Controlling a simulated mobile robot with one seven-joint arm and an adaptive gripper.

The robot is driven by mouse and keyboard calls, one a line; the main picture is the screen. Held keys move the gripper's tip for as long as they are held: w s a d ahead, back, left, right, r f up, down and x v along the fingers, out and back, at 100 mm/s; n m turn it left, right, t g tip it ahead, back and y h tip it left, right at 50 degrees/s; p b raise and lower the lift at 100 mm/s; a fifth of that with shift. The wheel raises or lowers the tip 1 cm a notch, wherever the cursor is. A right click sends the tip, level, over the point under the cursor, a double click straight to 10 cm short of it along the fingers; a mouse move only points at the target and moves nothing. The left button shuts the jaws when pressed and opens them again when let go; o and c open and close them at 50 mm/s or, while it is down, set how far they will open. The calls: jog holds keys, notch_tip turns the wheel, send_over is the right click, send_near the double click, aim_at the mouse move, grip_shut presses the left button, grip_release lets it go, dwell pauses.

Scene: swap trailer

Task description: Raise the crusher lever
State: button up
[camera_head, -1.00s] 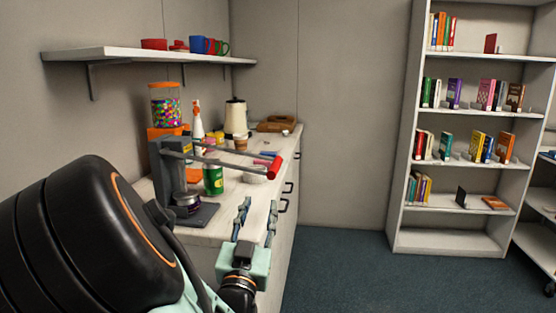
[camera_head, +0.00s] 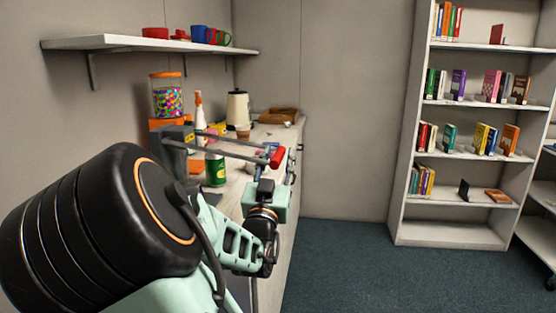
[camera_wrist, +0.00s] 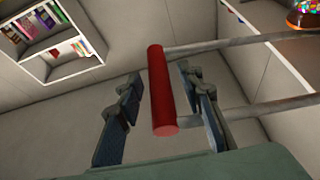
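The crusher (camera_head: 174,138) stands on the counter at the left, partly hidden behind my arm. Its lever (camera_head: 230,153) reaches out to the right as two grey bars ending in a red handle (camera_head: 277,157). In the wrist view the red handle (camera_wrist: 162,90) lies between my gripper's two fingers, with visible gaps on both sides. My gripper (camera_head: 266,160) is open at the handle, and it also shows in the wrist view (camera_wrist: 160,105). A green can (camera_head: 215,170) stands near the crusher under the lever. The crusher's base is hidden by my arm.
A white kettle (camera_head: 238,109), a spray bottle (camera_head: 199,122) and a candy jar (camera_head: 167,100) stand on the counter behind the lever. A shelf with mugs (camera_head: 130,43) hangs above. A bookcase (camera_head: 408,190) stands at the right, with open floor before it.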

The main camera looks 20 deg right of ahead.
grip_shut()
dwell(0.3)
